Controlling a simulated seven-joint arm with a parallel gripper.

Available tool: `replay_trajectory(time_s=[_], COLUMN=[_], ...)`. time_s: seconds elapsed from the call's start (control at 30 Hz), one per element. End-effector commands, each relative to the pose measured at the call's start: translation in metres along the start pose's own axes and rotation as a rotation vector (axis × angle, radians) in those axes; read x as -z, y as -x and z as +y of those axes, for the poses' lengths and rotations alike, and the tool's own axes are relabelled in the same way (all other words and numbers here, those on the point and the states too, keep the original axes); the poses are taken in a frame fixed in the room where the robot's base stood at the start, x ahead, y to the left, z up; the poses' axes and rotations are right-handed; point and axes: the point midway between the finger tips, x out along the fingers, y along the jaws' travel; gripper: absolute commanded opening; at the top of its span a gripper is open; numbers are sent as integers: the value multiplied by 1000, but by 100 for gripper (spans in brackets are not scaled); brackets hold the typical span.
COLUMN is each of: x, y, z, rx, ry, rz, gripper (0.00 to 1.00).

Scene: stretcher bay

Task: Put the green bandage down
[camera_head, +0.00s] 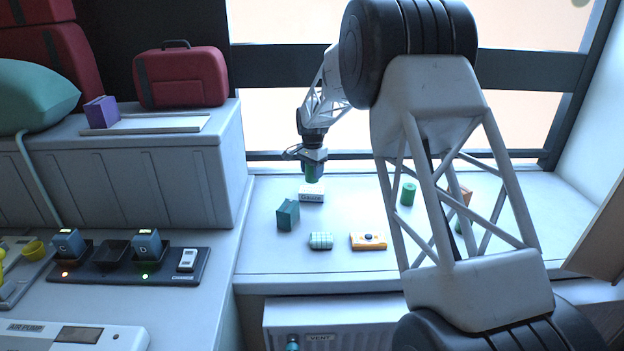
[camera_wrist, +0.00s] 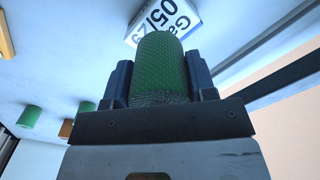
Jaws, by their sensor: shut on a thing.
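My gripper (camera_head: 313,161) is over the pale shelf by the window, pointing down. It is shut on a green bandage (camera_head: 312,175), a mesh-textured roll that also shows between the two dark fingers in the wrist view (camera_wrist: 160,62). The roll is upright in the head view. A white box with dark print (camera_head: 311,195) lies just below the roll; it also shows beyond the roll's end in the wrist view (camera_wrist: 178,14). I cannot tell whether roll and box touch.
An orange-brown box (camera_head: 465,194) is partly hidden behind my arm. Bare shelf lies left of the teal box.

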Motion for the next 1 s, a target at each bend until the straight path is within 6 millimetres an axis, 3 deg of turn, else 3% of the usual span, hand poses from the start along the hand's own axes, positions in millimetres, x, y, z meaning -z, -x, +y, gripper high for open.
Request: replay_trajectory(time_s=[0.43, 0.8, 1.0], x=[1, 1, 1], y=[-2, -33, -35], z=[-2, -2, -2], rx=[0, 0, 0], ry=[0, 0, 0], rz=[0, 0, 0], gripper=[27, 27, 27])
